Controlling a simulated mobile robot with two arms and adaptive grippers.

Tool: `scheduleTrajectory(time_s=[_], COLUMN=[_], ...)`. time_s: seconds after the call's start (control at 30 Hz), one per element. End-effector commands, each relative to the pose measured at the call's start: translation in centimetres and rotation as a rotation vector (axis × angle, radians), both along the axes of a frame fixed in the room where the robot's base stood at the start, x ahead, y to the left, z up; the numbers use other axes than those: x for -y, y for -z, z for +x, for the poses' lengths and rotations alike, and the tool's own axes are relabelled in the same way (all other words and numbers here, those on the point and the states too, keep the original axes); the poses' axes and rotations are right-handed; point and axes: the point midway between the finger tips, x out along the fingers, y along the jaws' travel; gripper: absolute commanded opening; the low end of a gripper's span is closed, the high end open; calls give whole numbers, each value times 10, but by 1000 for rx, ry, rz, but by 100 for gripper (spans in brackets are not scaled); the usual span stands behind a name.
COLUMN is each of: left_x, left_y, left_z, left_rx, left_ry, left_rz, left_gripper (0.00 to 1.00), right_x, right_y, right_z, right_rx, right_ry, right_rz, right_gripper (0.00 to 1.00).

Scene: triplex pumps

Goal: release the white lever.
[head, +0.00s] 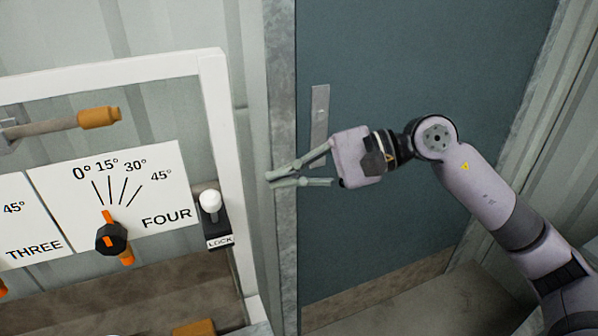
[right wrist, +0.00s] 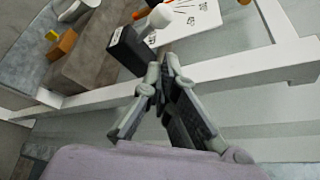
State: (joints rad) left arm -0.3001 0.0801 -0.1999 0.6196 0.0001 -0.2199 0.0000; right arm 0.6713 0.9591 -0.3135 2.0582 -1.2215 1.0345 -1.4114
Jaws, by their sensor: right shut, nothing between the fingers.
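The white lever (head: 210,201) is a short white knob on a black block labelled LOCK, fixed to the right post of the white frame. In the right wrist view the white lever (right wrist: 159,17) stands beyond the fingertips, at the top middle. My right gripper (head: 270,179) is shut and empty, to the right of the lever and apart from it in the head view. Its fingers (right wrist: 160,72) meet near the middle of the right wrist view. My left gripper is not in view.
The white frame (head: 216,90) holds a dial plate (head: 160,190) marked FOUR, with a black and orange knob (head: 111,238). An orange-handled lever (head: 98,118) is at upper left. A blue-grey door (head: 400,80) stands behind my right arm.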

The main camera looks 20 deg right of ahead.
Motion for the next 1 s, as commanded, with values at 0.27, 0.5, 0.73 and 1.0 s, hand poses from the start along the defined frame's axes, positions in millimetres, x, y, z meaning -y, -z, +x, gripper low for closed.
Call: scheduleTrajectory(time_s=[0.27, 0.5, 0.73, 1.0], left_x=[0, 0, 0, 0], left_y=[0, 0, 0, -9], left_z=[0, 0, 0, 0], left_rx=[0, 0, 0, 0], left_ry=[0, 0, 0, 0], left_rz=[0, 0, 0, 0], left_gripper=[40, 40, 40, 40], right_x=[23, 24, 24, 45], right_y=[-7, -8, -8, 19], right_z=[-8, -8, -7, 68], right_rx=[0, 0, -3, -512], right_ry=[-1, -1, 0, 192], right_rz=[-1, 1, 3, 531], right_gripper=[0, 0, 0, 0])
